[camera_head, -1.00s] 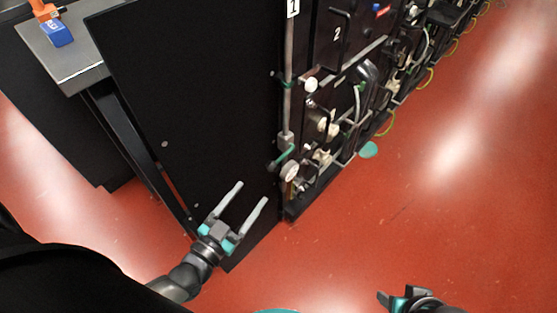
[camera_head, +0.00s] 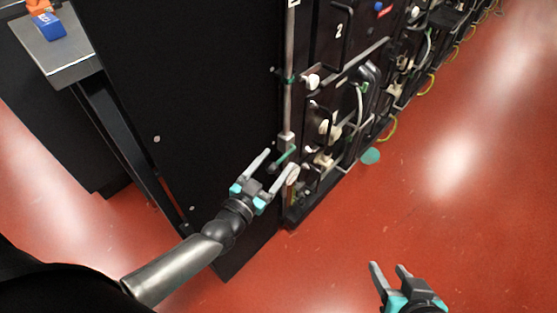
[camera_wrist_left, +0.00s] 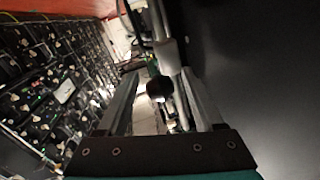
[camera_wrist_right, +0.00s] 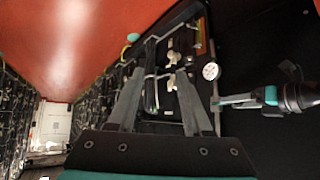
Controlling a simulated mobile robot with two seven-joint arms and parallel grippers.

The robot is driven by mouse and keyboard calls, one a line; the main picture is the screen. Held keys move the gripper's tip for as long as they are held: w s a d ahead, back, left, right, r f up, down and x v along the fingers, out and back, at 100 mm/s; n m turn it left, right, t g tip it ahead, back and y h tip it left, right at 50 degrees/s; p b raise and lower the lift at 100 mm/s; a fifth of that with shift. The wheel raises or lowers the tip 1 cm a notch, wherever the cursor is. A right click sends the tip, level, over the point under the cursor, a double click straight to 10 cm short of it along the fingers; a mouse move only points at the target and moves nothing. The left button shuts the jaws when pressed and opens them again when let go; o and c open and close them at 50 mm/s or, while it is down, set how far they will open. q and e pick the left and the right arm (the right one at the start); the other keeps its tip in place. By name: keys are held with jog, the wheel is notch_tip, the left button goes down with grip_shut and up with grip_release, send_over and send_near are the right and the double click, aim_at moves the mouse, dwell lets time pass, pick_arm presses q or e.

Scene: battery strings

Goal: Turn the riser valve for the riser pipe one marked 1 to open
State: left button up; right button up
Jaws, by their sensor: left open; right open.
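The riser pipe one (camera_head: 289,60) runs down the edge of the black panel; its white label is mostly cut off at the top. Low on the pipe is the grey valve body (camera_head: 287,139) with a green valve handle (camera_head: 285,157). My left gripper (camera_head: 280,159) is open, its fingers on either side of the handle in the head view; contact cannot be told. In the left wrist view a dark round knob (camera_wrist_left: 159,89) lies between the fingers, below the pipe collar (camera_wrist_left: 168,56). My right gripper (camera_head: 388,266) is open and empty over the floor.
A round gauge (camera_head: 293,174) sits just beside the left fingertips; it also shows in the right wrist view (camera_wrist_right: 211,71). The rack front (camera_head: 345,100) with hoses and handles runs to the upper right. A grey table (camera_head: 60,55) stands at upper left. The red floor at right is clear.

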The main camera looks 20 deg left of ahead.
pick_arm(q)
jog(key=shift+w+d+b, duration=0.15)
jog(key=shift+w+b, duration=0.2)
jog(key=shift+w, duration=0.75)
pick_arm(e)
jog(key=shift+w+a+r+t+y, duration=0.1)
jog(key=shift+w+a+t+y, duration=0.15)
jog(key=shift+a+t, duration=0.15)
jog(key=shift+w+a+t+y, duration=0.25)
jog(key=shift+a+t, duration=0.05)
jog(key=shift+a, duration=0.2)
pick_arm(q)
grip_shut()
